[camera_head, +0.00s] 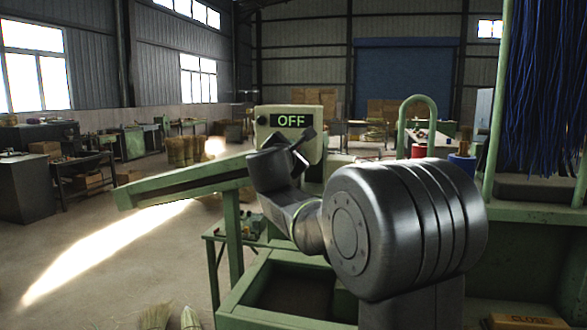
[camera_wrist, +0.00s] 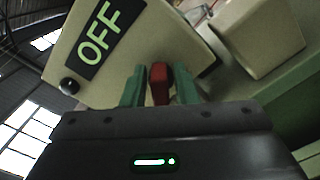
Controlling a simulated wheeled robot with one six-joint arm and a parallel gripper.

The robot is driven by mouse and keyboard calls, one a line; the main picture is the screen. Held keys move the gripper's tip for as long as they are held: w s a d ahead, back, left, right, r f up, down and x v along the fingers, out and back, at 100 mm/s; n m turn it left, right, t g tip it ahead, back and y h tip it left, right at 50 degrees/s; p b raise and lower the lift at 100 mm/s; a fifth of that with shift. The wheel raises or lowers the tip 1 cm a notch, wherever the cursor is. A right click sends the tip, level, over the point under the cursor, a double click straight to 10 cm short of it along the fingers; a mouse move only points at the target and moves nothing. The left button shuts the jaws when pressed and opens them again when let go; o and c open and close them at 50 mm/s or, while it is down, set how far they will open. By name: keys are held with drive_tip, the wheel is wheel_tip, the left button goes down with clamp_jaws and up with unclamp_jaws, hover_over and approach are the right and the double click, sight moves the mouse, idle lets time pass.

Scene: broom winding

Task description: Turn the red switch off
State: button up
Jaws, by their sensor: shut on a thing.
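The red switch (camera_wrist: 159,84) shows in the wrist view on the cream control box, between the green fingers of my gripper (camera_wrist: 160,90). The fingers are close on both sides of it, shut on it. The cream control box (camera_wrist: 75,70) carries a black sign (camera_wrist: 100,38) reading OFF in green letters. In the head view the box (camera_head: 315,105) stands at the middle with the same sign (camera_head: 291,120). There my gripper (camera_head: 302,140) is at the front of the box, and my arm hides the switch.
A dark round knob (camera_wrist: 69,86) sits on the box beside the sign. A green machine frame (camera_head: 180,181) extends left of the box. Blue bristles (camera_head: 546,70) hang at the right, near red and blue spools (camera_head: 461,165). Open floor (camera_head: 90,240) lies at the left.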

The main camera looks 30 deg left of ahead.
drive_tip(key=m+b, duration=0.2)
drive_tip(key=b, duration=0.1)
drive_tip(key=f+m+b, duration=0.1)
drive_tip(key=m+b, duration=0.2)
drive_tip(key=shift+d+m+b, duration=0.15)
drive_tip(key=shift+m+b, duration=0.15)
drive_tip(key=shift+b, duration=0.05)
drive_tip(key=m+b, duration=0.3)
drive_tip(key=shift+m, duration=0.4)
drive_tip(key=shift+w+b, duration=0.1)
drive_tip(key=shift+b, duration=0.25)
drive_tip(key=o, duration=0.7)
drive_tip(key=b+v, duration=0.1)
drive_tip(key=v, duration=1.3)
drive_tip(key=shift+b, duration=0.4)
